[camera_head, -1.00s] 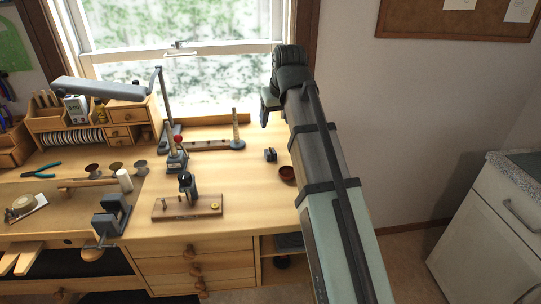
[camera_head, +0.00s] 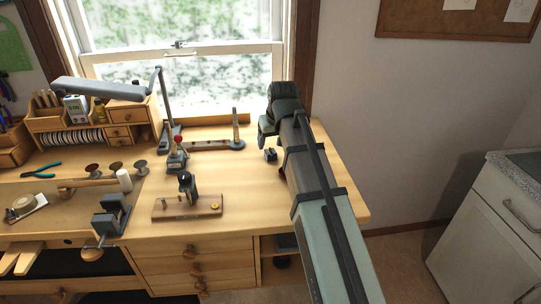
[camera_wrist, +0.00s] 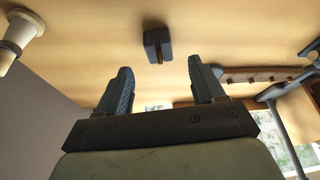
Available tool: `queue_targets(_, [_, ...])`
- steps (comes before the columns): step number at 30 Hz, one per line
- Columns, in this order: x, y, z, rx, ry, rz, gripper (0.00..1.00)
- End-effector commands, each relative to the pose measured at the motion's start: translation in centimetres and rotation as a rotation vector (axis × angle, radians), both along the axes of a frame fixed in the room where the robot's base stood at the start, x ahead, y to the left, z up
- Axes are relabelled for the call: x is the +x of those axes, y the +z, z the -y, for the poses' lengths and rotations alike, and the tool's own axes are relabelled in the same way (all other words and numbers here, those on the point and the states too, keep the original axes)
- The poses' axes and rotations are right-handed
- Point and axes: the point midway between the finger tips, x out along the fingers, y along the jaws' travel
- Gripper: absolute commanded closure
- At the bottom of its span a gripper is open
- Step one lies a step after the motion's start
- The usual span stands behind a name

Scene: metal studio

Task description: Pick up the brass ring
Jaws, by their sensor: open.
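A small dark grey slotted block (camera_head: 270,154) stands on the bench top. In the wrist view the block (camera_wrist: 151,41) shows a bit of brass (camera_wrist: 160,57) in its slot, which may be the brass ring; its full shape is hidden. My gripper (camera_head: 264,138) is above the bench, close to the block and a little behind it in the head view. In the wrist view its two fingers (camera_wrist: 160,67) are apart with nothing between them, and the block lies beyond the tips, roughly centred between them.
A wooden strip with an upright tapered rod (camera_head: 236,132) stands left of my gripper. A board with a dark tool and a brass-coloured disc (camera_head: 216,207) lies at the front. A vise (camera_head: 112,214) is on the front edge. Bench top between them is clear.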

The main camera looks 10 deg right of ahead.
Motion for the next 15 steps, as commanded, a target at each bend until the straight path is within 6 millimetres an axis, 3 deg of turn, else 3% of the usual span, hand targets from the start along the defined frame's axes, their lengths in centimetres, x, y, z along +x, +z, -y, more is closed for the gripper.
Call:
queue_targets(7, [0.4,-0.9,-0.1,0.0,0.0,-0.002,0.32])
queue_targets(15, [1.6,-3.7,-0.3,0.0,0.0,-0.002,0.32])
